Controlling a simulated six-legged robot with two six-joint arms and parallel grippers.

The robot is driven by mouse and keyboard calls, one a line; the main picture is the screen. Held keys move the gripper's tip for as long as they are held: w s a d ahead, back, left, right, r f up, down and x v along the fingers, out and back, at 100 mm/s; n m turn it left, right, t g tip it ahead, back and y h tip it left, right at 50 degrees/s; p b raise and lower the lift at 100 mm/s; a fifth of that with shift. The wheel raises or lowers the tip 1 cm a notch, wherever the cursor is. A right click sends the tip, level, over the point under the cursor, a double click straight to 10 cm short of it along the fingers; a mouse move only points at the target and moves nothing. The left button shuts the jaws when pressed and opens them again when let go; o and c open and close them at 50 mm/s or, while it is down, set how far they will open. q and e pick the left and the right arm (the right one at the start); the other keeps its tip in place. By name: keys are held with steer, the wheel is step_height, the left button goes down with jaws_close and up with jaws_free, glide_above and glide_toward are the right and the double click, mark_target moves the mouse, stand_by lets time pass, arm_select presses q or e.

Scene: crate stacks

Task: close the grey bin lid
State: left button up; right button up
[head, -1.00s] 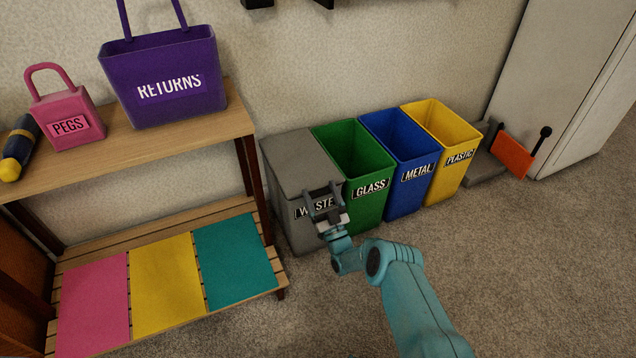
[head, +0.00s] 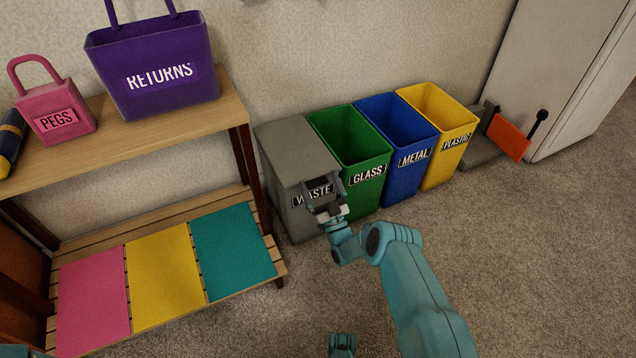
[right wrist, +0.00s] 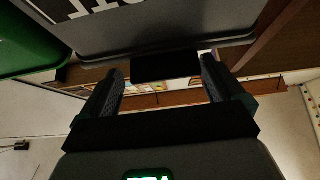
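The grey bin (head: 300,215) labelled WASTE stands at the left end of a row of bins. Its grey lid (head: 295,150) lies flat over the top and looks closed. My right gripper (head: 322,184) is in front of the bin's upper front edge, over the right part of the label. In the right wrist view its two fingers (right wrist: 162,66) are apart. The grey bin's front (right wrist: 160,28) shows upside down there, and a dark block (right wrist: 168,66) at its edge sits between the fingers, with no clear contact.
Open green (head: 350,150), blue (head: 400,150) and yellow (head: 440,130) bins stand right of the grey one. A wooden shelf (head: 215,120) with a purple bag (head: 155,70) and a pink bag (head: 55,110) is at left. The carpet in front is clear.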

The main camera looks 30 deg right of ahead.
arm_select(q)
steer(key=shift+s+f, duration=0.1)
arm_select(e)
steer(key=shift+a+f+y, duration=0.3)
steer(key=shift+a+f, duration=0.15)
steer(key=shift+f, duration=0.05)
arm_select(q)
steer(key=shift+g, duration=0.5)
steer(key=r+p, duration=0.1)
steer(key=s+r+p, duration=0.2)
steer(key=shift+s+d+r, duration=0.15)
steer(key=shift+s+d, duration=0.05)
steer(key=shift+d, duration=0.05)
arm_select(e)
steer(key=v, duration=1.5)
steer(key=shift+s+d, duration=0.2)
steer(key=shift+s, duration=0.3)
